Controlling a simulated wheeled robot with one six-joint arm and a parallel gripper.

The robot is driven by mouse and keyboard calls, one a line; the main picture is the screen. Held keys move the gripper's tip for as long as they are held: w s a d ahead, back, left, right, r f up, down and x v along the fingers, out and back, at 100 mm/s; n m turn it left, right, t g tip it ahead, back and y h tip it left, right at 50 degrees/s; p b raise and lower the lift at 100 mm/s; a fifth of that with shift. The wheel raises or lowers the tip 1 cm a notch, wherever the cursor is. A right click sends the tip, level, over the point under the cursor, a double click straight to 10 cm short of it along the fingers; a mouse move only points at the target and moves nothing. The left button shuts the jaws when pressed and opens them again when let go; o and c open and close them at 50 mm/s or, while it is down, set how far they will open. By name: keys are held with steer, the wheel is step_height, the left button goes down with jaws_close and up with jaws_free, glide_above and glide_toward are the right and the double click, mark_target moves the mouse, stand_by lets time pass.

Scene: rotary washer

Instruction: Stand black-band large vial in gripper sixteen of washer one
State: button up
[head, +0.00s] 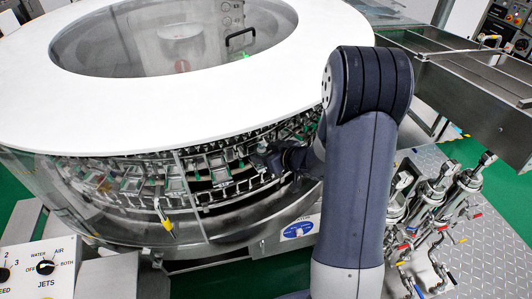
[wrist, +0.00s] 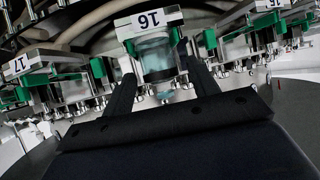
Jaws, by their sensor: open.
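The black-band large vial (wrist: 157,55) is a clear, bluish glass body with a dark band, directly below the label 16 (wrist: 148,19) in the wrist view. It sits at washer gripper sixteen, between green jaw parts. My gripper (wrist: 160,78) is open, with one black finger on each side of the vial; gaps show beside the glass. In the head view my gripper (head: 270,160) reaches into the open front of washer one (head: 90,115), and the vial cannot be made out there. Whether the vial's base is fully seated is hard to tell.
The label 17 station (wrist: 18,66) is to the left in the wrist view, and another green-jawed station (wrist: 265,28) is to the right. Clear guard panels (head: 190,215) flank the washer opening. Metal valves (head: 430,195) and a steel trough (head: 465,65) stand at right.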

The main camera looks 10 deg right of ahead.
steer(key=shift+r, duration=0.1)
steer(key=shift+r+p, duration=0.3)
steer(key=v, duration=1.2)
steer(key=shift+f, duration=0.15)
steer(key=shift+c, duration=0.6)
